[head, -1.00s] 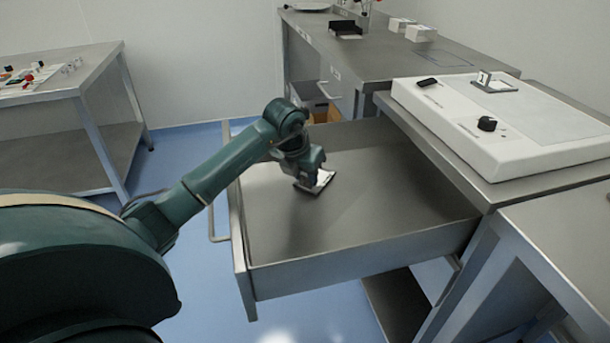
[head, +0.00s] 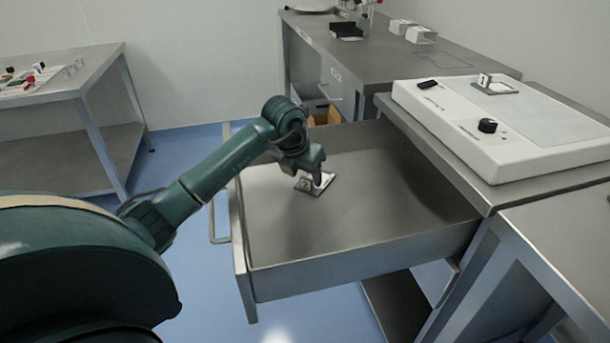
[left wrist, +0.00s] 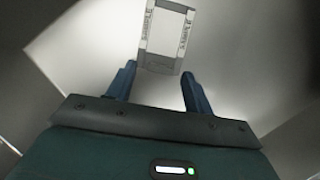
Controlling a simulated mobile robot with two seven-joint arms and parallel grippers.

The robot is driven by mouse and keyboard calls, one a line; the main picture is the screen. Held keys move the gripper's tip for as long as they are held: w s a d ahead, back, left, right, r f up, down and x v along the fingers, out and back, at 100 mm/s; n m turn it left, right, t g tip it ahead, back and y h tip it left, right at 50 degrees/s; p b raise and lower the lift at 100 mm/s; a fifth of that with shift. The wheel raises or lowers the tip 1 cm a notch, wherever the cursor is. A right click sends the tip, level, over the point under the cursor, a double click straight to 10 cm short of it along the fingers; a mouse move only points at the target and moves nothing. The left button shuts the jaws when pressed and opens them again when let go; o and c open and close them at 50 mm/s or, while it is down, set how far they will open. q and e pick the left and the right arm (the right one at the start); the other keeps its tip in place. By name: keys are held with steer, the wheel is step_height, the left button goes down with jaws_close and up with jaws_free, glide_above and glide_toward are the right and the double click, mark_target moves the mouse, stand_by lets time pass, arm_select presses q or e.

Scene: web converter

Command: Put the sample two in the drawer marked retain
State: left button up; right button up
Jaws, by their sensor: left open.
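Sample two (head: 304,184), a small flat plate with an upright tag marked 2, lies on the floor of an open metal drawer (head: 390,215), toward its left back part. In the left wrist view, sample two (left wrist: 165,38) is a pale card-like plate just beyond my fingertips. My left gripper (left wrist: 158,70) is open, with its fingers apart and nothing seen between them. In the head view my left gripper (head: 319,176) is just over the plate and partly covers it. No drawer label is readable from here. My right gripper is not in view.
A white panel device (head: 465,138) with a black knob stands on the bench right of the drawer. A plate tagged 1 (head: 492,84) sits on it. A back bench (head: 385,55) holds boxes. A left table (head: 50,93) carries small items. The drawer's right part is clear.

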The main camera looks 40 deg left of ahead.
arm_select(q)
steer(key=p+v, duration=0.1)
steer(key=v, duration=0.9)
steer(key=shift+r, duration=0.4)
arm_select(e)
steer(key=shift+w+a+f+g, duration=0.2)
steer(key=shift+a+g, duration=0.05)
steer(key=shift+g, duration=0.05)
arm_select(q)
steer(key=shift+s, duration=0.1)
